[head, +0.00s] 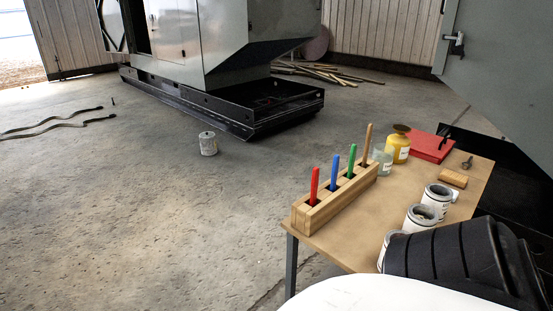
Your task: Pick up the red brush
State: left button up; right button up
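A red brush (314,186) stands upright in the near left slot of a wooden block holder (336,205). Only its red handle shows; its lower end is hidden inside the block. The holder stands along the left edge of a small brown table (350,245). A blue handle (334,172), a green handle (351,161) and a wooden handle (367,145) stand in the same holder, in a row behind the red one. Neither of my grippers shows in the head view.
The table also bears white cans (437,198), a glass jar (382,160), a yellow container (398,146), a red case (432,146) and a small wooden block (453,178). A dark ribbed shape covers the table's near right corner.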

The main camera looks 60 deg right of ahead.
aim_at(315, 180)
jog(key=z, duration=0.85)
jog(key=i, duration=1.1)
jog(key=z, duration=1.6)
jog(key=i, duration=0.2)
jog(key=u, duration=0.05)
